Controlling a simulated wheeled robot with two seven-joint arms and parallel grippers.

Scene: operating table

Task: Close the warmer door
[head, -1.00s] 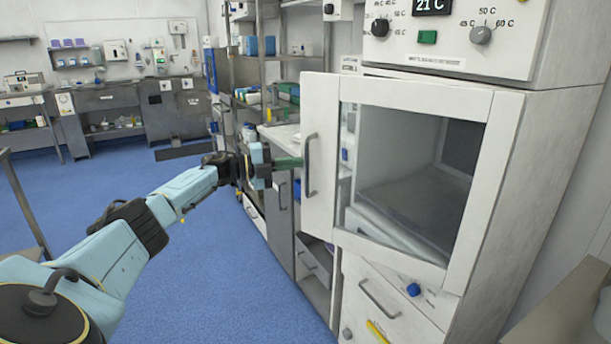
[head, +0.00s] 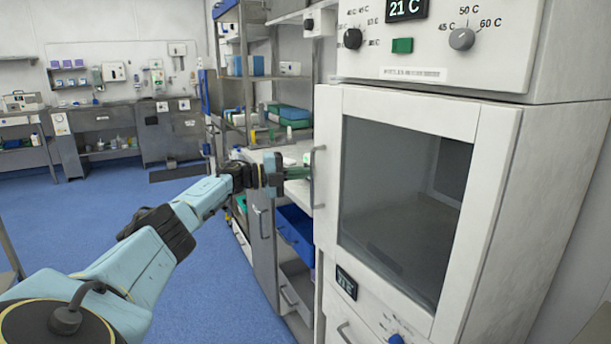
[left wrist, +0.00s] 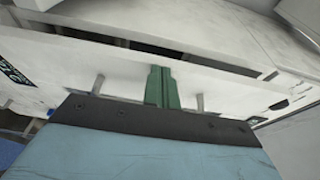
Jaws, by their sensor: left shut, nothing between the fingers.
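The warmer (head: 560,180) stands at the right of the head view. Its white-framed door (head: 327,235) with a dark glass window (head: 400,200) lies flush or nearly flush with the front. The left wrist view shows a dark gap along the white panels, so I cannot tell whether it is fully shut. The door handle (head: 316,178) is a vertical bar on the door's left side. My left gripper (head: 301,173) is shut and empty at the handle, its green fingers (left wrist: 161,87) pointing at the door. Contact is unclear. My right gripper is out of view.
The warmer's control panel (head: 430,60) reads 21 C above the door. Shelving with boxes and a blue drawer (head: 296,232) stands just left of the warmer. The blue floor (head: 215,290) left of it is clear. Counters (head: 100,130) line the far wall.

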